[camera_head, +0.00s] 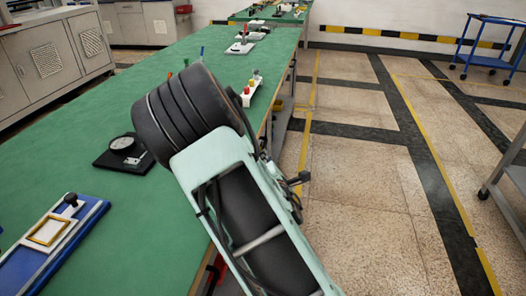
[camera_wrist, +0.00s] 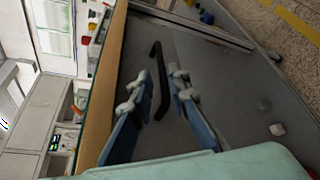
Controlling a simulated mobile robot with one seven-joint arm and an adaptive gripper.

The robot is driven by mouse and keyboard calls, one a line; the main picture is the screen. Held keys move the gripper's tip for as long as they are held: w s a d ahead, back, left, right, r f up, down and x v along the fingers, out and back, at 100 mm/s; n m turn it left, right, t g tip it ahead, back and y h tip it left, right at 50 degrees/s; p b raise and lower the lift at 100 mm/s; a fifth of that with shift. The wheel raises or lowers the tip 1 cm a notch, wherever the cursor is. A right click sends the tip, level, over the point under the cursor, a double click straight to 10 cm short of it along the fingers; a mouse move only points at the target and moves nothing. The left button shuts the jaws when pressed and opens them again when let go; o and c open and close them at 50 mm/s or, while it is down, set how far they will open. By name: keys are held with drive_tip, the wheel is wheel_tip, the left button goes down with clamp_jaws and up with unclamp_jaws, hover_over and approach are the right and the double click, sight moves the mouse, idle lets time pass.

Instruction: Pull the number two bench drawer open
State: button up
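In the wrist view a dark grey drawer front (camera_wrist: 225,80) fills the middle, under the bench's tan wooden edge (camera_wrist: 107,85). A black bar handle (camera_wrist: 155,72) stands out from it. My gripper (camera_wrist: 160,76) is open, with one blue finger on each side of the handle in the picture. I cannot tell whether the fingertips reach around the handle or stop short of it. No number on the front is readable. The drawer looks shut. In the head view my arm covers part of the green bench top (camera_head: 75,140); the drawer front and gripper are hidden there.
On the bench are a dial gauge (camera_head: 122,143), a blue fixture (camera_head: 50,240) and a white tray with coloured knobs (camera_head: 250,92). The floor (camera_head: 360,180) right of the bench is clear. A grey table (camera_head: 510,175) and blue cart (camera_head: 490,62) stand farther right.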

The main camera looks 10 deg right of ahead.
sight(263, 148)
drive_tip(key=b+x, duration=0.1)
drive_tip(key=x, duration=0.8)
drive_tip(key=shift+f+b, duration=0.1)
drive_tip(key=shift+b, duration=0.3)
clamp_jaws()
